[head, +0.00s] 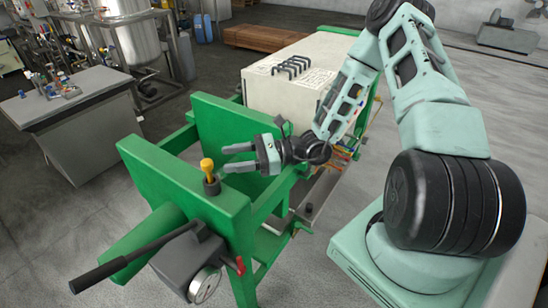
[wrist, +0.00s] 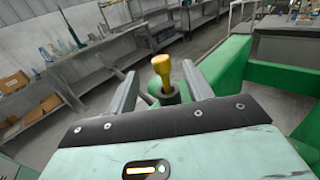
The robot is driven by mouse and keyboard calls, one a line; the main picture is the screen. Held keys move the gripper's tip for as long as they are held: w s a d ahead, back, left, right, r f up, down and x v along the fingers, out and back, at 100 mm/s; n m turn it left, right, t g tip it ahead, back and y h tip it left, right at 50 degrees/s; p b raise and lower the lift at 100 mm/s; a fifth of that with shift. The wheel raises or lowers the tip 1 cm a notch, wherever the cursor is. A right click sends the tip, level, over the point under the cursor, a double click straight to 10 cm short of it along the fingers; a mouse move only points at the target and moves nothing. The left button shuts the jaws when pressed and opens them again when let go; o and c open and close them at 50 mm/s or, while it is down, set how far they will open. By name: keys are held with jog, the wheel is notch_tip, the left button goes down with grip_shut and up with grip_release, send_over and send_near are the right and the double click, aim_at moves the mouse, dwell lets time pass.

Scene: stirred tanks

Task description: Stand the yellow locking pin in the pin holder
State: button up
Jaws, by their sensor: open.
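The yellow locking pin (head: 207,167) stands upright with its lower end in a dark cylindrical pin holder (head: 212,187) on top of the green frame plate. The pin's lower part is hidden inside the holder. My gripper (head: 224,158) is open and empty, to the right of the pin, with its fingers pointing left towards it. In the wrist view the pin (wrist: 162,72) shows between the two spread fingers, beyond the palm, with the dark holder (wrist: 168,97) below it. I see no finger touching the pin.
The green frame (head: 190,190) carries a black-handled lever (head: 125,262) and a round gauge (head: 204,285) at its near end. A pale block with black handles (head: 290,68) lies behind my gripper. A grey bench (head: 75,100) stands at the left, with open floor between.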

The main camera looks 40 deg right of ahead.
jog(key=b+v, duration=0.2)
jog(key=v, duration=0.8)
jog(key=shift+d+b, duration=0.25)
jog(key=shift+b, duration=0.05)
jog(key=s+a+r+n+g+h+b, duration=0.1)
jog(key=s+a+n+g+h, duration=0.3)
jog(key=n, duration=1.1)
jog(key=s+a+r+n+g+h+b, duration=0.2)
jog(key=s+a+r+n+g+h, duration=0.2)
jog(key=s+a+n+h, duration=0.7)
jog(key=shift+s+a+n, duration=2)
jog(key=shift+a+n, duration=0.6)
jog(key=shift+a, duration=0.8)
jog(key=shift+r, duration=0.1)
